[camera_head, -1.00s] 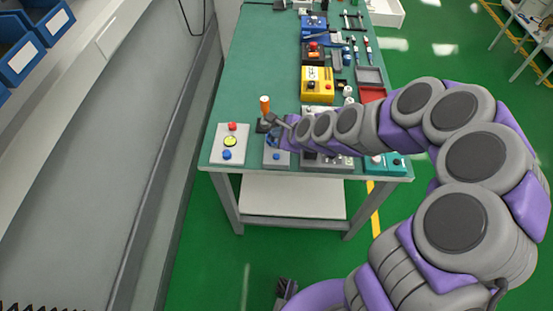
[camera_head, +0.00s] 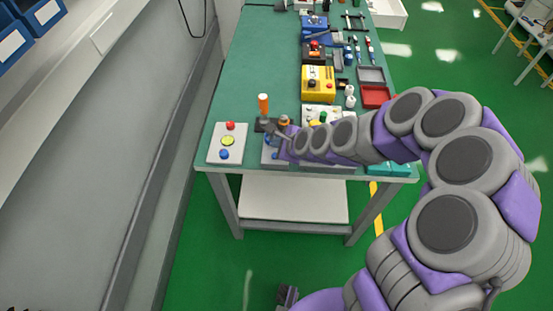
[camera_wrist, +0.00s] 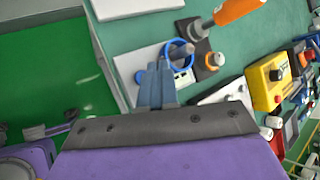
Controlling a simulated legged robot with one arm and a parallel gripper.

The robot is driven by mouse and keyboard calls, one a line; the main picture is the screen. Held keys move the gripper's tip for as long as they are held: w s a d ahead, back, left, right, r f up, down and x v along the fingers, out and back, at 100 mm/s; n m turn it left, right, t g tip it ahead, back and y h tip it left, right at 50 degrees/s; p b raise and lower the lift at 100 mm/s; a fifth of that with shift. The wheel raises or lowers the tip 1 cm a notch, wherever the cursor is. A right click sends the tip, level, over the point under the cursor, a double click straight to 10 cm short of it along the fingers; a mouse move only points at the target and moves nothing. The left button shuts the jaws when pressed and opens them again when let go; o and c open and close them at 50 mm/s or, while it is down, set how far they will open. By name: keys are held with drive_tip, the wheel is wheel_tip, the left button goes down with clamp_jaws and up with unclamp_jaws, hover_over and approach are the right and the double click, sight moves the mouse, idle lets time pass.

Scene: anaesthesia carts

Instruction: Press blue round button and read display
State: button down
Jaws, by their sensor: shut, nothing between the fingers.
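A white box (camera_head: 212,150) at the table's front left carries a red, a yellow and a blue round button (camera_head: 224,155). A light grey box (camera_head: 266,156) stands to its right, partly hidden by my gripper. In the wrist view this box (camera_wrist: 124,62) shows a blue round button (camera_wrist: 140,76), a blue ring (camera_wrist: 165,52) around a grey knob, and a small pale panel that may be a display; no reading is legible. My gripper (camera_wrist: 157,64) is shut and empty, its fingertips over the box near the blue button. In the head view my gripper (camera_head: 282,143) hides part of the box; contact cannot be told.
An upright orange handle (camera_head: 263,104) stands just behind the box. A yellow box (camera_head: 318,85), a red tray (camera_head: 375,96) and several tools lie farther back. The green table (camera_head: 250,75) has free room at its left middle. A shelf wall stands left.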

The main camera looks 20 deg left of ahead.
drive_tip(key=shift+a+f, duration=0.2)
drive_tip(key=shift+f, duration=0.95)
drive_tip(key=shift+a+f, duration=0.3)
drive_tip(key=shift+f, duration=0.15)
drive_tip(key=shift+d, duration=0.1)
drive_tip(key=shift+d+r, duration=0.1)
drive_tip(key=shift+d, duration=0.15)
drive_tip(key=shift+a, duration=0.25)
drive_tip(key=shift+d, duration=0.15)
drive_tip(key=shift+f, duration=0.25)
drive_tip(key=shift+f, duration=0.15)
